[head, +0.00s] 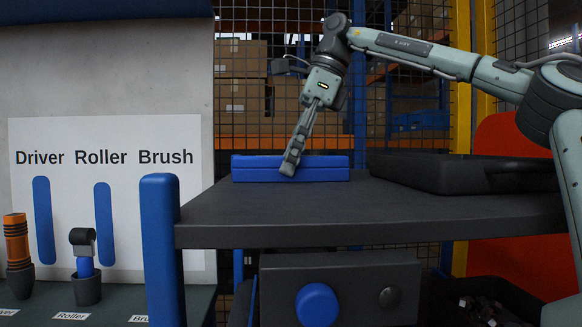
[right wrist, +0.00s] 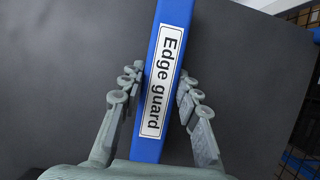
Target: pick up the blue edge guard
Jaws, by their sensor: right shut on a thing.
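The blue edge guard (head: 325,169) lies on the dark tabletop (head: 330,208) as a long, low bar. In the right wrist view the edge guard (right wrist: 172,55) carries a white label reading "Edge guard". My right gripper (head: 289,168) reaches down over it from above. In the right wrist view my right gripper (right wrist: 161,76) has one finger on each side of the bar and is shut on it. The bar's near end is hidden behind the gripper's base in that view. My left gripper is not in view.
A dark flat case (head: 440,174) lies on the tabletop to the right. A blue post (head: 160,250) stands at the table's left corner. An orange-handled tool (head: 17,245) and a roller (head: 84,255) stand left, under a labelled board (head: 125,215). Mesh fencing is behind.

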